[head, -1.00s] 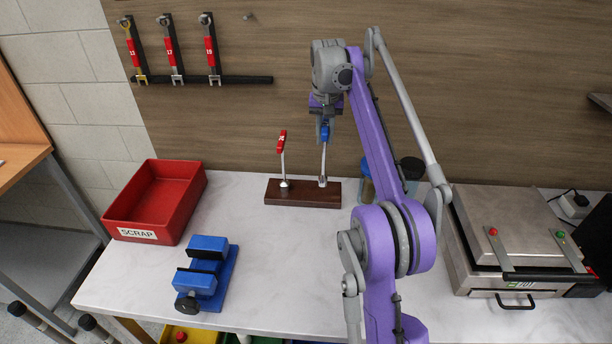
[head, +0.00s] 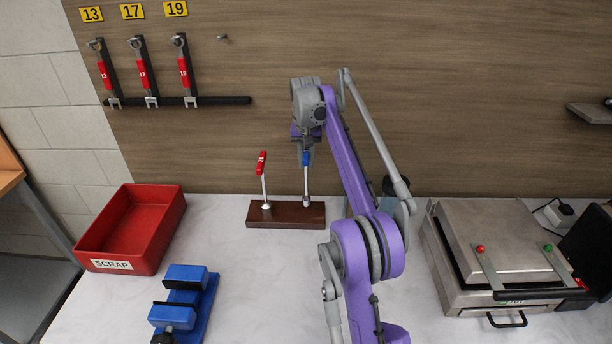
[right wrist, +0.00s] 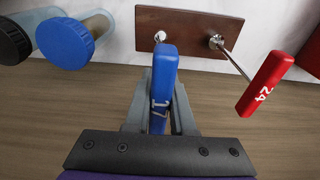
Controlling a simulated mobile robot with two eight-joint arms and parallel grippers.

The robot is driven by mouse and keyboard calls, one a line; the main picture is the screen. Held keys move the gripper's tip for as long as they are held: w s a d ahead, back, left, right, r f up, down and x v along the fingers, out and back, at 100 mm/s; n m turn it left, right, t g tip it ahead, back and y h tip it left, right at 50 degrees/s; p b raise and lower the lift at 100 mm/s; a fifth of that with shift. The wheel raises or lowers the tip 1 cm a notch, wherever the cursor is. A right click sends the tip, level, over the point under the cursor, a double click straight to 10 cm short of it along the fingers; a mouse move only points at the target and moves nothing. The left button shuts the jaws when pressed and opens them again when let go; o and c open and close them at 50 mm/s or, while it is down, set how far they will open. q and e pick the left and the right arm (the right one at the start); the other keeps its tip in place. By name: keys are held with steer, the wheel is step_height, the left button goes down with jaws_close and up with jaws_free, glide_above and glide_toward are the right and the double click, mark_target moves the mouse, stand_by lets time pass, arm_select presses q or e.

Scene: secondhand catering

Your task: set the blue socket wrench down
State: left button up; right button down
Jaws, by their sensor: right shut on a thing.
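The blue socket wrench (head: 306,159), marked 17, stands about upright with its blue handle at the top. Its handle also shows in the right wrist view (right wrist: 163,80). My right gripper (head: 305,153) is shut on the blue handle, one finger on each side. The wrench's lower end is at the right part of a dark wooden stand (head: 286,216); I cannot tell if it bears on the stand. A red socket wrench (head: 261,164), marked 24 in the right wrist view (right wrist: 266,84), stands at the stand's left part. My left gripper is not in view.
A red scrap bin (head: 120,259) and a blue vise (head: 184,295) are at the left. Jars with blue and dark lids (right wrist: 68,42) stand near the stand. A metal press (head: 490,240) is at the right. Red-marked spanners (head: 143,75) hang on the wall.

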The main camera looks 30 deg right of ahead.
mark_target(306, 170)
steer(key=f, duration=0.2)
steer(key=w+f+b, duration=0.1)
steer(key=f, duration=0.1)
steer(key=shift+d+f, duration=0.1)
steer(key=shift+d, duration=0.1)
steer(key=shift+s, duration=0.2)
steer(key=shift+s+a+r, duration=0.1)
steer(key=shift+s+r, duration=0.15)
steer(key=shift+r, duration=0.1)
steer(key=shift+w+f, duration=0.15)
steer(key=shift+w, duration=0.1)
steer(key=c, duration=1.1)
jaws_free()
steer(key=shift+w+f, duration=0.15)
steer(key=shift+w, duration=0.05)
steer(key=shift+o, duration=1.7)
steer(key=shift+s, duration=0.1)
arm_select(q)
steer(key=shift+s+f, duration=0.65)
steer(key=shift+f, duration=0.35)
arm_select(e)
steer(key=shift+s, duration=0.15)
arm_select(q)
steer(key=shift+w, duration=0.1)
